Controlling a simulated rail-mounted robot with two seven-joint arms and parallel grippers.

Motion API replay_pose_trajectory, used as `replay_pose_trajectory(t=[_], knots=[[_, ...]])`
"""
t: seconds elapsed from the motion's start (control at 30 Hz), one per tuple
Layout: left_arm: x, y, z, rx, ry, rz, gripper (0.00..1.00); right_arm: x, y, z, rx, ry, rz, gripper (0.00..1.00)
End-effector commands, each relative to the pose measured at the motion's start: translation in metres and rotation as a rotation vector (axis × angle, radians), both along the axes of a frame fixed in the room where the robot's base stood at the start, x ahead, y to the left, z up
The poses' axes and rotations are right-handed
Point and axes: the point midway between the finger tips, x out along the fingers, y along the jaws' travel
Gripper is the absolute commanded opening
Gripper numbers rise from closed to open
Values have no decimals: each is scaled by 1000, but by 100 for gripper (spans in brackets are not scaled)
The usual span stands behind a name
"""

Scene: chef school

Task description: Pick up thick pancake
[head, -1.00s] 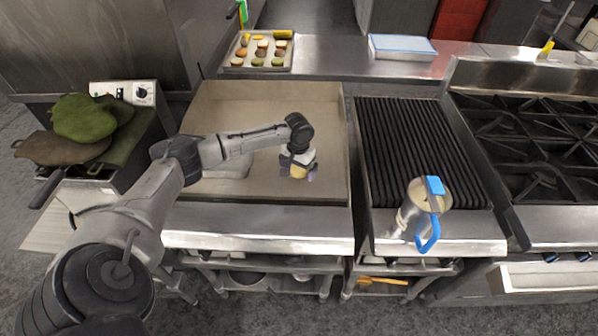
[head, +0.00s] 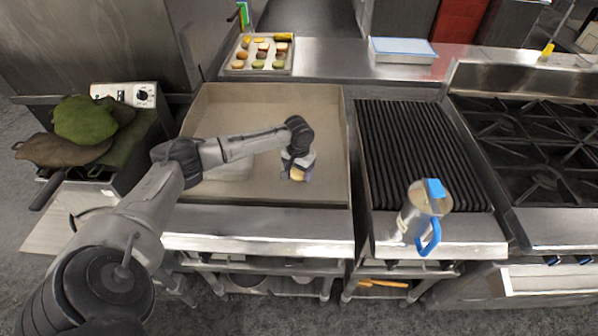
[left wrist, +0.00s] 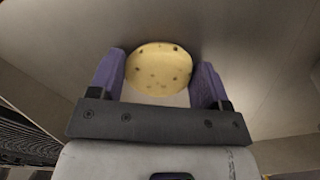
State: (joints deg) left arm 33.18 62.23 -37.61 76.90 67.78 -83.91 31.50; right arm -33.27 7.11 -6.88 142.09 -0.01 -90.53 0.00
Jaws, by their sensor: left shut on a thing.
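The thick pancake (left wrist: 158,70) is a round yellow disc with brown spots in the left wrist view. It sits between the two purple fingers of my left gripper (left wrist: 159,82), which is shut on it. In the head view my left gripper (head: 297,176) is over the front right part of the flat griddle (head: 235,104), and a small part of the pancake (head: 297,174) shows at the fingers. I cannot tell whether the pancake touches the griddle. My right gripper is not in view.
A tray (head: 236,66) of small colourful items stands behind the griddle. A ribbed grill (head: 405,140) is on the right, with a metal pitcher with a blue handle (head: 417,212) on its front edge. Green and brown mitts (head: 84,120) lie at the left. Most of the griddle is clear.

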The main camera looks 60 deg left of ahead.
Motion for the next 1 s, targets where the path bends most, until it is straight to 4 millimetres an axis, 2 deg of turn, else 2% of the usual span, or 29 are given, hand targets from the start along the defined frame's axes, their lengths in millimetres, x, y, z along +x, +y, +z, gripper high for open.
replay_pose_trajectory(t=[0.17,0.33,0.4,0.7,1.0], knots=[[0,1,14,0,-1,0,48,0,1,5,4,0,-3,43],[1,0,48,0,-3,-1,48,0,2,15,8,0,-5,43],[9,-19,54,-4,-5,-6,48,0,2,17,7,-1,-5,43],[30,-71,88,-2,-3,-2,48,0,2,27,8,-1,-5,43],[43,-101,106,-1,0,0,48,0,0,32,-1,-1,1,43]])
